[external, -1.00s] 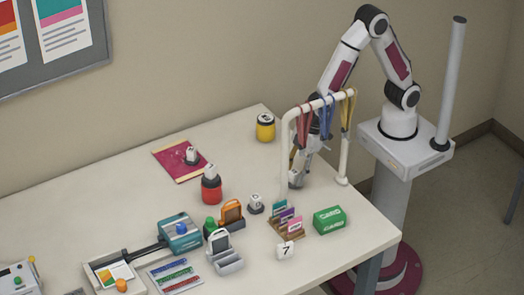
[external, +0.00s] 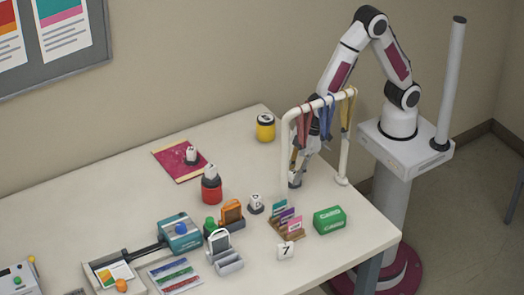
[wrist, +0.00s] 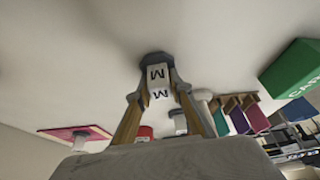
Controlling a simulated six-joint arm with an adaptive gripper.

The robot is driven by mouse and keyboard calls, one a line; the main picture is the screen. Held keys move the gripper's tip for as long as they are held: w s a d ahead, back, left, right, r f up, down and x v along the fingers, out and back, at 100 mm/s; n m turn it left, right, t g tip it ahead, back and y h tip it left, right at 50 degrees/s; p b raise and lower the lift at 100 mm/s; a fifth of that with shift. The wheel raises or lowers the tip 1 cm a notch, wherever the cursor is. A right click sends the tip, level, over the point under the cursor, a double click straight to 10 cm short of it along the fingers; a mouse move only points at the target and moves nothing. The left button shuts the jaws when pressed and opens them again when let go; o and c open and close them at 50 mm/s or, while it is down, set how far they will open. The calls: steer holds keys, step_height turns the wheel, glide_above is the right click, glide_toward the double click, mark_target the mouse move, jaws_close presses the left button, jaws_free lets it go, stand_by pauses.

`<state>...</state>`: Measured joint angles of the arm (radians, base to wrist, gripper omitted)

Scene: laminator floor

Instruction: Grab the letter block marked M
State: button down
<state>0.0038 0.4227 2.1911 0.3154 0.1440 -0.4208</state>
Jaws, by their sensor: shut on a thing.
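The letter block marked M (wrist: 158,75) is white with dark M letters and sits between my fingertips in the wrist view, on a dark grey base. My gripper (wrist: 159,93) is shut on it, with one finger against each side. In the external view my gripper (external: 296,176) points down at the tabletop, behind the white rack. The block is mostly hidden there by the fingers. It is at table level; I cannot tell whether its base touches the table.
A white rack (external: 286,150) with hanging lanyards stands close around my arm. A green card box (external: 329,220), a card holder (external: 288,231) and a block marked 7 (external: 285,251) are in front. Other blocks stand on a red jar (external: 211,190), a magenta folder (external: 172,167) and the table.

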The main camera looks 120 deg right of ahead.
mark_target(294, 171)
steer(key=shift+r, duration=0.15)
steer(key=shift+r, duration=4.9)
